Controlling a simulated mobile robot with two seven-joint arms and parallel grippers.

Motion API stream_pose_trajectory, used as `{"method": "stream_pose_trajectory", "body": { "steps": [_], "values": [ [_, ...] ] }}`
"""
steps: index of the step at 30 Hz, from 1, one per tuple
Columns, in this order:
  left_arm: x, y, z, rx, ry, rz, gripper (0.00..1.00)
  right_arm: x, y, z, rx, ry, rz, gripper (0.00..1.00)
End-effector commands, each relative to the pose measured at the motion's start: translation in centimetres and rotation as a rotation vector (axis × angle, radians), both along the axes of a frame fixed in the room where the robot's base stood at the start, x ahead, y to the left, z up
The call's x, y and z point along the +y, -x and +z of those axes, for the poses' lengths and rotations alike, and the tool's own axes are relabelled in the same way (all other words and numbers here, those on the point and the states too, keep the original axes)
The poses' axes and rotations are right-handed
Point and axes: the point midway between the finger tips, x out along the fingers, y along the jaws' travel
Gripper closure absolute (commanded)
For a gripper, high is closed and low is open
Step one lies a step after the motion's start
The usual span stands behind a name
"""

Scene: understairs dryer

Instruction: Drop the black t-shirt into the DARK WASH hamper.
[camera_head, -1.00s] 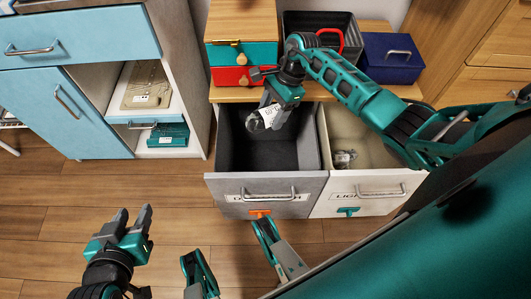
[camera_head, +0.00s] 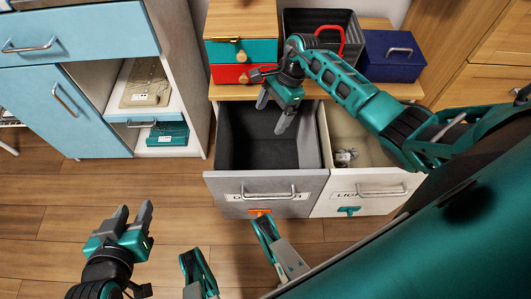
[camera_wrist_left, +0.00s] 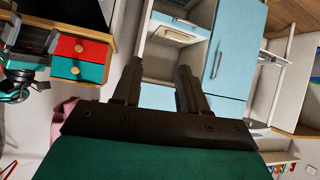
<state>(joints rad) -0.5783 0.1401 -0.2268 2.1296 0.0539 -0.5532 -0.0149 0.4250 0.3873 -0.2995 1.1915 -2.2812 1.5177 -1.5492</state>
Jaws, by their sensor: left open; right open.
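The DARK WASH hamper (camera_head: 222,190) is the grey pull-out bin at the centre of the head view. Its label is partly hidden by the handle, and its inside is dark. My right gripper (camera_head: 274,111) is over the back of its opening, with its fingers apart and nothing between them. I cannot make out the black t-shirt as a separate shape against the dark inside. My left gripper (camera_head: 134,210) is open and empty above the floor at lower left. It also shows open in the left wrist view (camera_wrist_left: 157,75).
The white light-wash hamper (camera_head: 330,203), with a small item (camera_head: 345,157) inside, adjoins on the right. Behind stand a drawer box (camera_head: 240,20), a dark crate (camera_head: 300,22) and a blue box (camera_head: 375,68). A blue cabinet (camera_head: 90,100) stands left. Wooden floor is free between.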

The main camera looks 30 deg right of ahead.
Motion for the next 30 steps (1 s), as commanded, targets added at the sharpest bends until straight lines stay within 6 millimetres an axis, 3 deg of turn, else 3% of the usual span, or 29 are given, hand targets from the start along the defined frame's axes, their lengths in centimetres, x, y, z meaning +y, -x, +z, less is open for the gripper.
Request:
{"method": "stream_pose_trajectory", "body": {
  "steps": [5, 21, 30],
  "values": [
    [0.1, 0.0, 0.4, -0.001, -0.002, 0.001, 0.57, -0.5, -0.1, 1.0, -0.002, 0.003, -0.001, 0.1],
    [0.8, 0.2, 1.6, -0.008, -0.016, 0.011, 0.57, -4.4, -0.4, 10.7, -0.002, 0.003, -0.001, 0.1],
    [0.9, 0.4, 1.3, -0.003, -0.02, 0.01, 0.57, -4.9, -0.3, 12.0, 0.001, 0.0, 0.0, 0.1]
  ]
}}
